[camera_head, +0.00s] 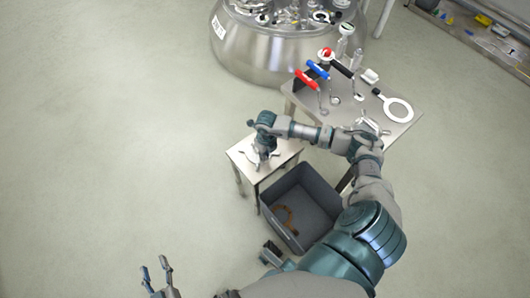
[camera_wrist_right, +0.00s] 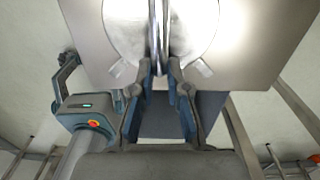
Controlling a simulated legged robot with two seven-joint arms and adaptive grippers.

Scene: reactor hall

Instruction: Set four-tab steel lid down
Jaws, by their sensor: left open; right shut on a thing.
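The four-tab steel lid (camera_head: 254,156) is over the small side table (camera_head: 289,149), partly hidden under my right gripper (camera_head: 263,143). In the right wrist view the lid (camera_wrist_right: 125,40) is a pale round disc with tabs and an upright bar handle (camera_wrist_right: 158,30). There my right gripper (camera_wrist_right: 163,78) is shut on that handle. The lid appears flat and close to the tabletop (camera_wrist_right: 265,35); I cannot tell if it touches. My left gripper (camera_head: 155,272) is open and empty over the floor at the lower left, away from the lid.
A dark grey bin (camera_head: 315,207) with a brown ring-like thing (camera_head: 284,217) stands beside the small table. A big steel vessel (camera_head: 245,55) stands behind. Floor at left is clear.

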